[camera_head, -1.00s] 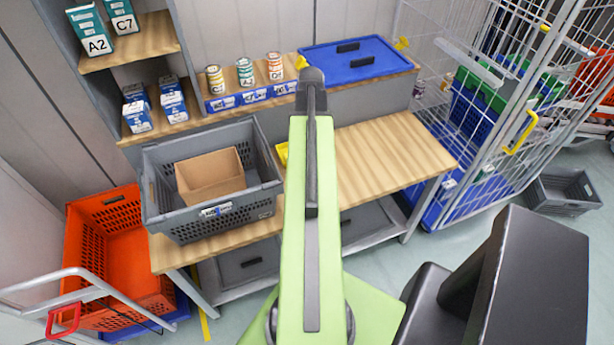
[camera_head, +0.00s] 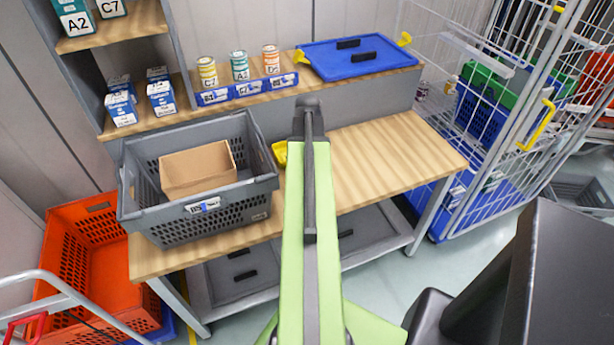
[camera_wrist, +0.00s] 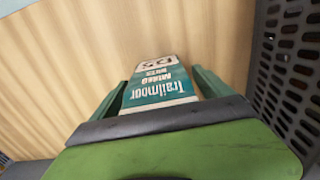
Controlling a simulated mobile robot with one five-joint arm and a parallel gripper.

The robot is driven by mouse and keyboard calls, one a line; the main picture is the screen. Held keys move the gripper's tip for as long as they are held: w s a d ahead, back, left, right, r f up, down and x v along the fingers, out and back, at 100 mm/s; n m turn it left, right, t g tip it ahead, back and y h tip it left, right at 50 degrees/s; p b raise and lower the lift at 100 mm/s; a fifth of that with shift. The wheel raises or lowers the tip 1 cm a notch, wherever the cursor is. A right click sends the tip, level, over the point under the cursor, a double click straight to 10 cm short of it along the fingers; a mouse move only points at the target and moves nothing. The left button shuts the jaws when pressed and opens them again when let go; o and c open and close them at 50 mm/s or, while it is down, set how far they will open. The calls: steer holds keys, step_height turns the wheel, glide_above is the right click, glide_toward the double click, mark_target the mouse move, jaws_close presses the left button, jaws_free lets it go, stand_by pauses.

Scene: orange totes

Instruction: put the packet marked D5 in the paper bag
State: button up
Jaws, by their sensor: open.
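A teal and white packet (camera_wrist: 163,82) with "Trailmoor" on it shows upside down in the wrist view, over the wooden bench top. Its mark at the far end is partly readable and may be D5. My gripper (camera_wrist: 161,80) is open, with one green finger on each side of the packet. I cannot tell whether the fingers touch it. In the head view my green arm hides the packet and the gripper. An open brown paper bag (camera_head: 197,168) stands inside the grey crate (camera_head: 245,190) on the left of the bench.
The perforated crate wall is close at the right of the wrist view. The bench (camera_head: 395,150) is clear right of my arm. Cans (camera_head: 239,68) and a blue lid (camera_head: 360,58) sit on the shelf behind. A wire cage (camera_head: 500,120) stands right, an orange tote (camera_head: 85,260) lower left.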

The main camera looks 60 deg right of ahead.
steer(key=c, duration=1.7)
steer(key=s+r+p, duration=0.3)
steer(key=s+d+r+p, duration=0.1)
steer(key=s+r+p, duration=0.7)
steer(key=shift+s+d, duration=0.25)
steer(key=shift+d, duration=0.1)
steer(key=shift+c, duration=0.2)
